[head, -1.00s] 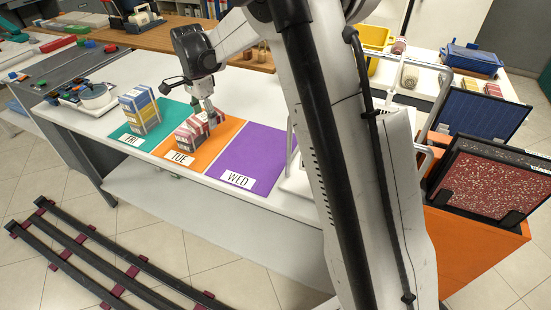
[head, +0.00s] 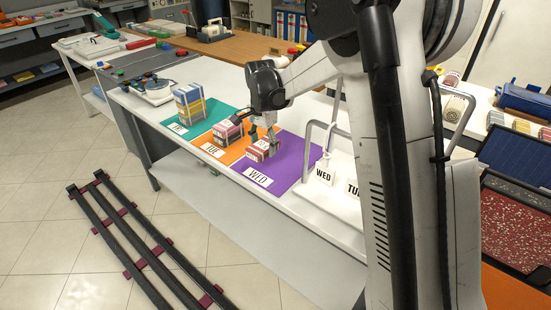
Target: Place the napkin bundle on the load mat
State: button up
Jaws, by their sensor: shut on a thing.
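My gripper (head: 263,133) is shut on a red-and-white folded cloth bundle (head: 261,151), which I take to be the napkin bundle. The bundle is at the left part of the purple mat (head: 290,160) labelled WED. I cannot tell whether it touches the mat or hangs just above it. A similar red-and-white bundle (head: 228,133) sits on the orange mat (head: 236,151) labelled TUE. A taller blue, white and yellow stack (head: 189,103) stands on the green mat (head: 170,129) labelled FRI. No mat is visibly marked as the load mat.
A white stand with grey metal handles (head: 307,135) and WED and TUE tags stands right of the purple mat. The purple mat's right part is clear.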

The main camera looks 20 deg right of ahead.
aim_at(275, 163)
jog(key=d, duration=0.1)
jog(key=d+f, duration=0.2)
jog(key=d, duration=0.1)
jog(key=shift+w+f, duration=0.2)
jog(key=shift+w, duration=0.15)
jog(key=shift+f+b, duration=0.3)
jog(key=shift+f, duration=1.7)
jog(key=shift+f, duration=0.2)
jog(key=o, duration=1.3)
jog(key=shift+c, duration=0.2)
jog(key=shift+r, duration=0.15)
notch_tip(275, 163, up, 12)
jog(key=shift+r+p, duration=0.1)
jog(key=shift+p, duration=0.55)
